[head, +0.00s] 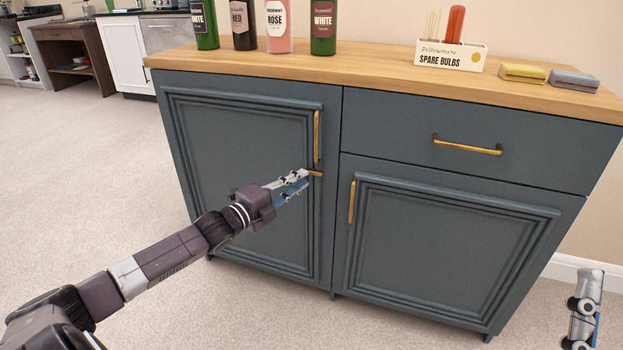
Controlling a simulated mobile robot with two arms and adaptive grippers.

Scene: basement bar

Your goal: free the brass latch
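The brass latch (316,173) is a small gold bar on the left cabinet door (240,150), just below the lower end of that door's upright brass handle (316,135). It lies roughly level near the door's right edge. My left gripper (307,177) reaches in from the left, with its fingertips right at the latch's left end. I cannot tell whether they touch it, or how far apart the fingers are. The left door is closed. My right gripper (584,308) shows only in part at the lower right, away from the cabinet.
The wooden top (370,66) carries several bottles (279,25), a spare bulbs box (450,55), a yellow block (523,73) and a grey block (574,80). A drawer (440,130) and a right door (440,240) are closed. The carpet (90,170) at left is clear.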

